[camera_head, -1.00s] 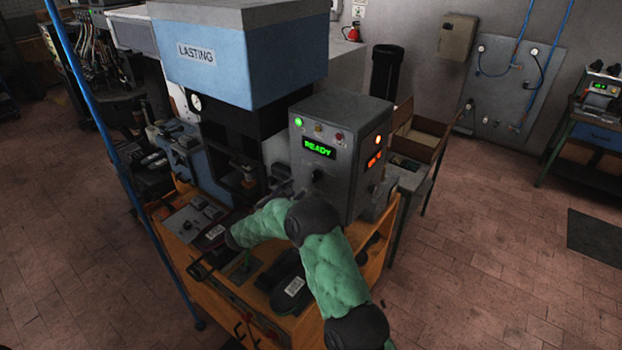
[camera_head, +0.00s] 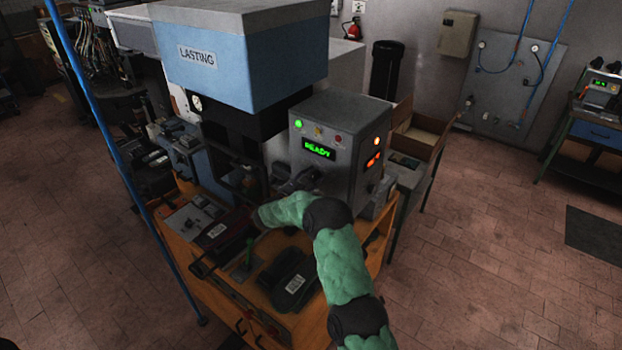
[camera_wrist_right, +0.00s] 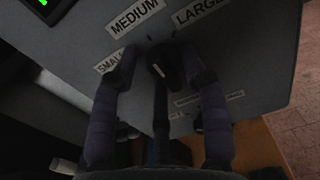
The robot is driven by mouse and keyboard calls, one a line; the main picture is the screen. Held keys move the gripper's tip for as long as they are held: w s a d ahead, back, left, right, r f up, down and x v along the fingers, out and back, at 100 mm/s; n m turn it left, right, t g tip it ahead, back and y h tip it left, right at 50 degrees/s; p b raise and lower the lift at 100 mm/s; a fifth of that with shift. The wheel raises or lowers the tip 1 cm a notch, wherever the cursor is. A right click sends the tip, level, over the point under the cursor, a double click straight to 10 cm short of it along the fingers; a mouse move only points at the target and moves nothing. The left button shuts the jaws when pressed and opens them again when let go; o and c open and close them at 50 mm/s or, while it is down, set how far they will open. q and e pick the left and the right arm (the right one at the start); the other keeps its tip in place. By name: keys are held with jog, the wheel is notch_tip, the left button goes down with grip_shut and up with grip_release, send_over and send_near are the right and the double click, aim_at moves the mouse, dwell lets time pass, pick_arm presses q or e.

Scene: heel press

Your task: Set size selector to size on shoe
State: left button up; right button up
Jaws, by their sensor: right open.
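The size selector (camera_wrist_right: 165,66) is a dark knob on the grey control box (camera_head: 345,135). In the right wrist view, the labels SMALL (camera_wrist_right: 110,62), MEDIUM (camera_wrist_right: 136,14) and LARGE (camera_wrist_right: 198,11) fan around it. I cannot tell clearly which label it points to. My right gripper (camera_wrist_right: 160,56) is open, with one finger on each side of the knob; contact is unclear. In the head view, it is small and dark by the box's front. A black shoe (camera_head: 276,272) with a white label lies on the wooden bench; the label is too small to read. My left gripper is not in view.
The blue LASTING press (camera_head: 240,60) stands behind the bench. The box display (camera_head: 319,149) reads READY in green. A blue pole (camera_head: 110,150) rises at the left.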

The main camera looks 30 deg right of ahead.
grip_shut()
jog(key=shift+f+n+b, duration=0.15)
jog(key=shift+n+b, duration=1.55)
jog(key=shift+n, duration=2.8)
jog(key=shift+w, duration=0.1)
grip_release()
